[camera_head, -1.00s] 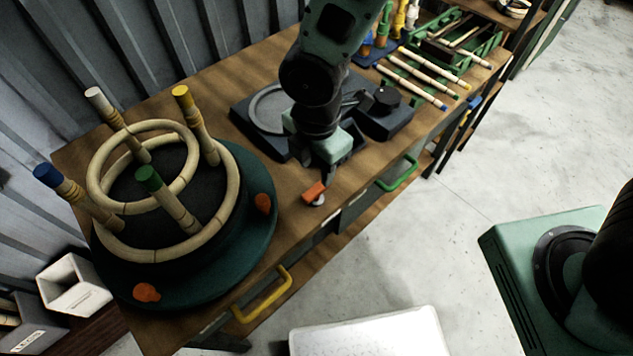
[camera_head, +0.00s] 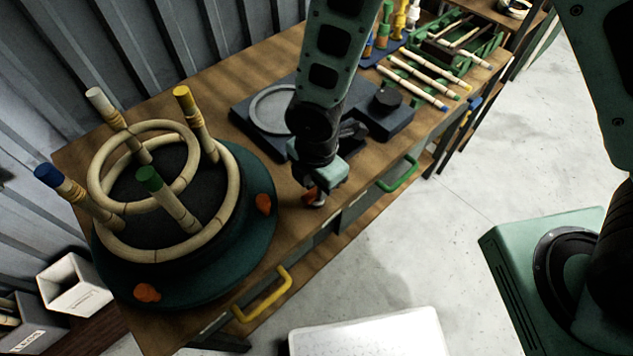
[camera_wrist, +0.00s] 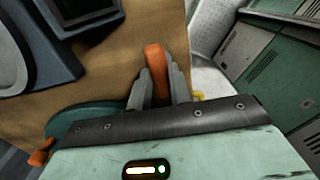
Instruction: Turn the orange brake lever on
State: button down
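The orange brake lever (camera_head: 311,196) is at the front edge of the wooden workbench, just right of the dark green turntable (camera_head: 262,245). My gripper (camera_head: 318,190) is down over the lever and hides part of it in the head view. In the wrist view the orange lever (camera_wrist: 156,72) lies between the two grey fingers of my gripper (camera_wrist: 159,85). The fingers are close together, with the lever filling the gap, so they look shut on it. The lever's far end sticks out past the fingertips.
The turntable carries a rattan ring frame (camera_head: 145,165) with coloured pegs. Yellow (camera_head: 262,296) and green (camera_head: 398,174) handles protrude from the bench front.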

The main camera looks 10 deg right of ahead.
jog(key=shift+m, duration=0.3)
jog(key=m+b, duration=0.1)
jog(key=m, duration=0.3)
jog(key=m+b, duration=0.1)
jog(key=m, duration=0.8)
jog(key=shift+m, duration=2.1)
jog(key=c, duration=1.3)
grip_release()
